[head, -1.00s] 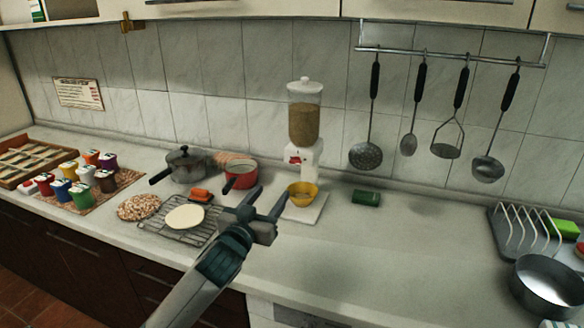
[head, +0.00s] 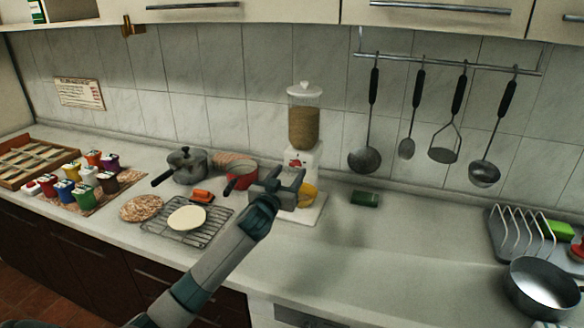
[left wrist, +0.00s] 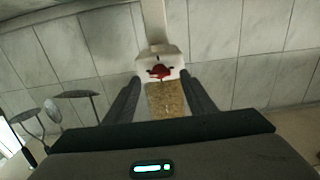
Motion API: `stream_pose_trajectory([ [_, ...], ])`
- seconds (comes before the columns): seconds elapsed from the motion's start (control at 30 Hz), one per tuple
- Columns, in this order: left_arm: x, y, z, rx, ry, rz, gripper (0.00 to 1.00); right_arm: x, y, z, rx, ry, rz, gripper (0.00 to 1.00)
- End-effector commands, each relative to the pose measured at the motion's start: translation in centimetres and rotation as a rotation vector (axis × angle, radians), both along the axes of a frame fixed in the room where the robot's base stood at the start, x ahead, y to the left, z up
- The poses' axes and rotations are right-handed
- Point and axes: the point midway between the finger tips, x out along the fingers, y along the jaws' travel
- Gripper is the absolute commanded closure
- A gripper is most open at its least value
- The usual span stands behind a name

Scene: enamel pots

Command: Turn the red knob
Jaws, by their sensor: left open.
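The red knob (head: 295,163) is on the white front of the grain dispenser (head: 303,122), below its clear container of tan grain. My left gripper (head: 284,176) is open in front of the dispenser, just below the knob in the head view. In the left wrist view, which looks upside down, the red knob (left wrist: 160,71) shows between and beyond the two spread fingers, with the grain (left wrist: 166,100) closer to the palm side of the picture. Nothing is between the fingertips. My right gripper is not in view.
A yellow bowl (head: 308,194) stands under the dispenser, partly hidden by my gripper. A red pot (head: 240,176) and a wire rack (head: 160,228) are to the left.

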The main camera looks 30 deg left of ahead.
Motion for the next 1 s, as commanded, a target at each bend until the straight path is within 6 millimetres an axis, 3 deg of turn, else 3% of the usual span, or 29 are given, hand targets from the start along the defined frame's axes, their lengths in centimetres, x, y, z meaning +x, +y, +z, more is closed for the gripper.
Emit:
stream_pose_trajectory([
  [0.23, 2.2, 0.5, 0.0, 0.000, 0.001, 0.001, 0.50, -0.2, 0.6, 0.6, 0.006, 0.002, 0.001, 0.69],
  [0.63, 2.7, 0.6, 0.0, 0.000, 0.000, 0.000, 0.50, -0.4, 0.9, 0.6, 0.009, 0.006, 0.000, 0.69],
  [0.67, 2.7, 0.6, 0.0, 0.000, 0.000, 0.000, 0.52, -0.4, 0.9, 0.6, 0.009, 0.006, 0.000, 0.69],
  [0.83, 2.7, 0.6, 0.0, 0.000, 0.001, 0.000, 0.91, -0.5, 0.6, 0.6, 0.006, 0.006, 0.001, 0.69],
  [1.0, 2.7, 0.6, 0.0, 0.002, 0.001, 0.000, 0.91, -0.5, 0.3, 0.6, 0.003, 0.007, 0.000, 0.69],
])
